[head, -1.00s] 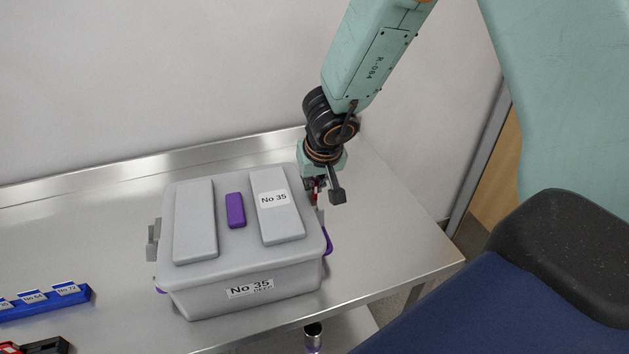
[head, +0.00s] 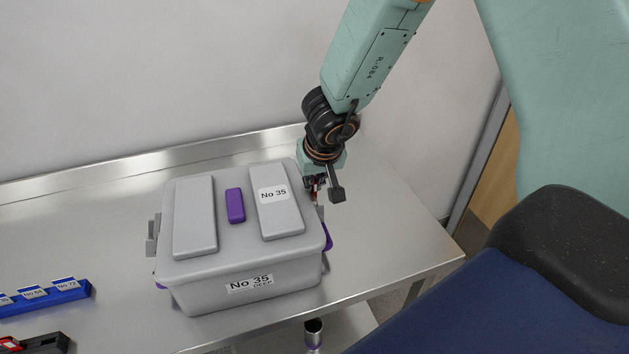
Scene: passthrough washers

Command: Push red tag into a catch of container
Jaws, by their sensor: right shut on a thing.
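The container (head: 238,235) is a grey lidded box labelled "No 35", standing closed on the metal table. A purple catch (head: 327,238) shows on its right side. My right gripper (head: 318,190) is at the box's right side, towards the back, pointing down beside the lid edge. I cannot tell whether the tag touches the catch. My left gripper is not in view.
A blue rack (head: 45,297) with numbered labels lies at the left front of the table. A dark object with red parts (head: 35,344) lies at the lower left corner. The table (head: 390,220) is bare right of the box, up to its edge.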

